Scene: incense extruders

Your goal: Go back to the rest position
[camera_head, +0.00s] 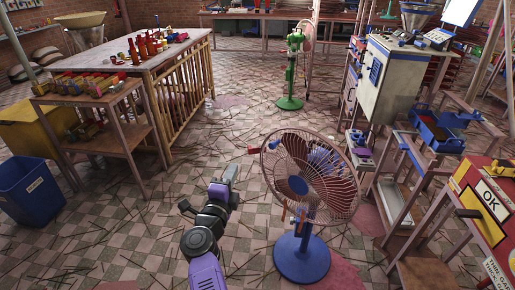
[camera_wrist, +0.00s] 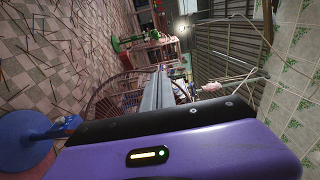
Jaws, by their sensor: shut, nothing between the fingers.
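My gripper (camera_head: 231,172) is out in front of me over the tiled floor, left of the near fan, with nothing held. In the wrist view its grey fingers (camera_wrist: 160,88) are together, beyond the purple housing and black bar. The gap between fingers and fan is hard to judge. The near fan (camera_head: 335,189) has a blue base and a reddish-brown grille. Its grille (camera_wrist: 105,98) and blue base (camera_wrist: 22,148) also show at the left of the sideways wrist view.
A green fan (camera_head: 290,102) stands farther back. A workbench (camera_head: 120,62) with red bottles, a low side table (camera_head: 110,142) and a blue bin (camera_head: 30,190) are left. A machine cabinet (camera_head: 387,80) and a red-yellow "OK" panel (camera_head: 485,205) are right. Thin sticks litter the otherwise open floor.

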